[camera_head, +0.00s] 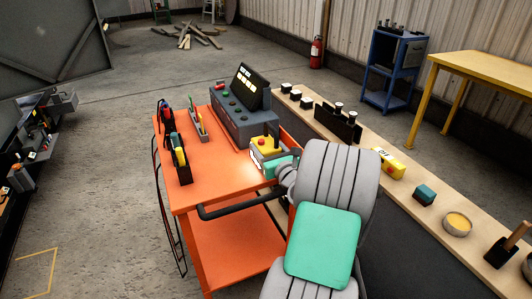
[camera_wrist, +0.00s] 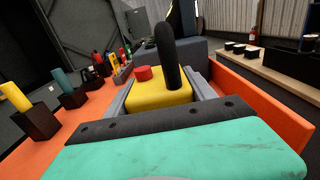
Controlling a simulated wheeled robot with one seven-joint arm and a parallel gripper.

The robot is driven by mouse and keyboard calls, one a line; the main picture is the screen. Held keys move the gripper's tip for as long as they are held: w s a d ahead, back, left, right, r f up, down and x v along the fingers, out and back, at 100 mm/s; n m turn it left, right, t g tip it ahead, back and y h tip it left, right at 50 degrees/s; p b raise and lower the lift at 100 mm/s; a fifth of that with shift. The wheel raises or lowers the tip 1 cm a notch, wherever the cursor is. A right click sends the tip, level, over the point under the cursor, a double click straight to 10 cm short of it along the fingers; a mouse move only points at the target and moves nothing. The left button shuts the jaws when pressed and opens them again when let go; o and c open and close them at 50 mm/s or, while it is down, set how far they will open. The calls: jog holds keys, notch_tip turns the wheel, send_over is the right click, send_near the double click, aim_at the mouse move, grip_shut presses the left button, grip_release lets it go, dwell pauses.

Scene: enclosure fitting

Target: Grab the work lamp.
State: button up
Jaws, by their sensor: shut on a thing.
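The work lamp (camera_head: 267,146) appears to be the yellow box with a red button and a dark upright handle, at the front right of the orange cart top. In the wrist view the lamp (camera_wrist: 160,90) sits between the two grey fingers. My gripper (camera_head: 270,158) is shut on its yellow body, seen close up in the wrist view (camera_wrist: 162,98). The lamp looks upright. Its lower part is hidden by my gripper, and I cannot tell whether it touches the cart top.
The orange cart (camera_head: 195,188) also carries a grey control console (camera_head: 240,118) behind the lamp and black tool holders (camera_head: 178,165) at left. A wooden bench (camera_head: 365,178) on the right holds a yellow box (camera_head: 388,163), a teal block (camera_head: 424,195) and a bowl (camera_head: 457,224).

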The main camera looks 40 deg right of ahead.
grip_shut()
jog(key=shift+r, duration=0.15)
jog(key=shift+r, duration=0.1)
